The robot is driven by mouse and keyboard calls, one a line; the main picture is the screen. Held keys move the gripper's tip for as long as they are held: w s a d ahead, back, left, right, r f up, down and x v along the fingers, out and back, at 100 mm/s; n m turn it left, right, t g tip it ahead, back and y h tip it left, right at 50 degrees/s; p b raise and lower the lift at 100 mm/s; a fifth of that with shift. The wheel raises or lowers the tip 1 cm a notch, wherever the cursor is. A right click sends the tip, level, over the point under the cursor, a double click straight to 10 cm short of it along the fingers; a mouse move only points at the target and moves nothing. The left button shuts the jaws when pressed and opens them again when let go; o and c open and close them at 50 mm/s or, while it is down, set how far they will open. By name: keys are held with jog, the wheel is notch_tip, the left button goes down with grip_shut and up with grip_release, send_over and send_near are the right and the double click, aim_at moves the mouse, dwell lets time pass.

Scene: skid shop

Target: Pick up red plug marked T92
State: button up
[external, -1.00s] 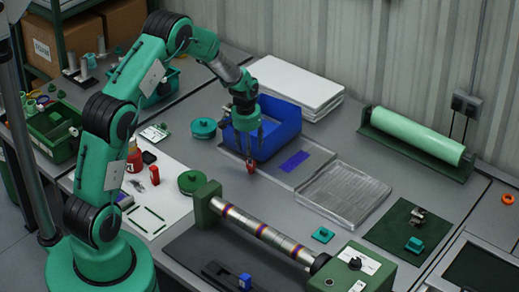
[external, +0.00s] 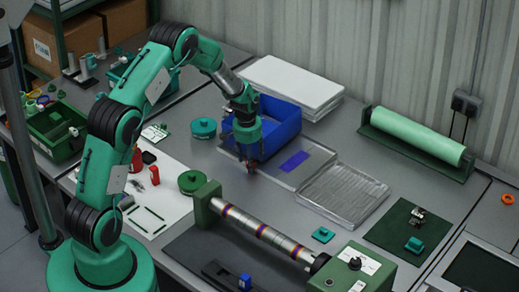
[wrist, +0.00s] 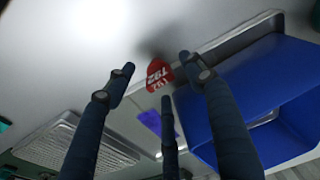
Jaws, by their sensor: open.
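The red plug (wrist: 158,74) with white T92 lettering shows in the wrist view, resting on the grey bench surface between my fingertips. My gripper (external: 251,163) has three dark fingers, spread open around the plug; in the wrist view one fingertip is on the left, one on the right and one below. I see no clear contact. In the external view my fingers mostly hide the plug, in front of the blue bin.
The blue bin (external: 281,125) stands close behind my gripper. A clear tray (external: 310,167) with a purple piece (external: 294,161) and a ribbed tray (external: 350,192) lie to the right. A roller fixture (external: 250,226) is in front. Green round parts (external: 203,128) lie left.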

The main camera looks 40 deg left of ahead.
jog(key=shift+w+f, duration=0.1)
jog(key=shift+f, duration=0.55)
jog(key=shift+c, duration=0.5)
jog(key=c, duration=1.2)
